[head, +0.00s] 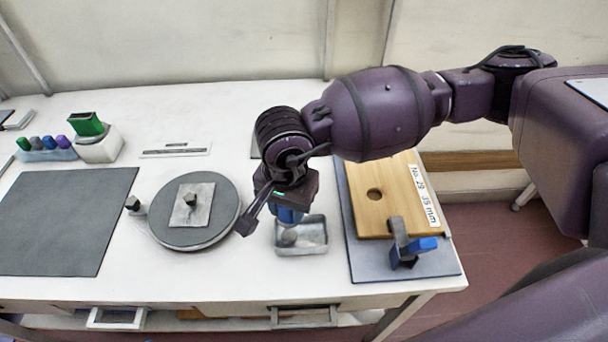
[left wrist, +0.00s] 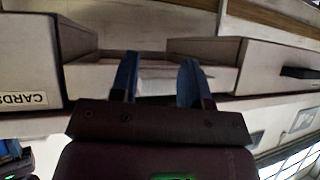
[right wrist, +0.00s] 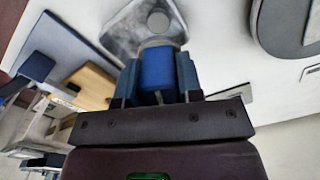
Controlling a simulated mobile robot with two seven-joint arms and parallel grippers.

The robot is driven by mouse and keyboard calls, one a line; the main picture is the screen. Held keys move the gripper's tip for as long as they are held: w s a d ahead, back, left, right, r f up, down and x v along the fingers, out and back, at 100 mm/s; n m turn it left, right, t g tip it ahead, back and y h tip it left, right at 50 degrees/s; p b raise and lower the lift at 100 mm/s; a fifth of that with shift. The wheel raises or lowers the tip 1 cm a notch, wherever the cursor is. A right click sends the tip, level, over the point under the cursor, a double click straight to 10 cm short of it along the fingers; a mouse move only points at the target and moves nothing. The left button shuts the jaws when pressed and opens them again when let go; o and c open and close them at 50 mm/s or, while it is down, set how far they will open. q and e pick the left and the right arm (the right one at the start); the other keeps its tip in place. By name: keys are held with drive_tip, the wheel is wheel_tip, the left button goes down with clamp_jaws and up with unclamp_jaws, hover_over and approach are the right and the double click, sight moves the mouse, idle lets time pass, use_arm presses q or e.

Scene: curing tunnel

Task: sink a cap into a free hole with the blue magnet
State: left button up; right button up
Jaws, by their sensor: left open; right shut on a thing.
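My right gripper (head: 287,208) is shut on the blue magnet (right wrist: 157,70), a short upright cylinder with a grey lower end. It holds the magnet over the small metal tray (head: 318,247). A round grey cap (right wrist: 157,22) shows in the tray just beyond the magnet; whether the two touch is unclear.
A blue-handled clamp (head: 411,246) stands at the board's front edge. Left of the tray is a round grey turntable (head: 165,228) with a plate and knob. A dark mat (head: 65,220) lies farther left. A green-topped block (head: 97,147) stands behind it.

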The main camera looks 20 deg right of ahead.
sight(288, 224)
drive_tip(key=shift+s+a+f, duration=0.1)
drive_tip(key=shift+s+a, duration=0.1)
drive_tip(key=shift+s, duration=0.1)
drive_tip(key=shift+f+b, duration=0.3)
drive_tip(key=shift+f, duration=0.95)
use_arm(q)
drive_tip(key=shift+w+f+b, duration=0.3)
drive_tip(key=shift+f+b, duration=0.1)
drive_tip(key=shift+b, duration=0.1)
use_arm(e)
drive_tip(key=shift+f, duration=0.6)
use_arm(q)
drive_tip(key=shift+s, duration=0.15)
drive_tip(key=shift+s+f, duration=0.15)
drive_tip(key=shift+f, duration=0.2)
drive_tip(key=shift+s+f+b, duration=0.1)
drive_tip(key=shift+f+b, duration=0.2)
drive_tip(key=shift+b, duration=0.05)
use_arm(e)
drive_tip(key=shift+f, duration=0.4)
use_arm(q)
drive_tip(key=shift+w+r+p, duration=0.3)
drive_tip(key=shift+r+p, duration=0.3)
drive_tip(key=shift+r, duration=0.25)
drive_tip(key=shift+w+r+p, duration=0.25)
drive_tip(key=shift+r+p, duration=0.3)
drive_tip(key=shift+r, duration=0.3)
use_arm(e)
drive_tip(key=shift+r, duration=2.55)
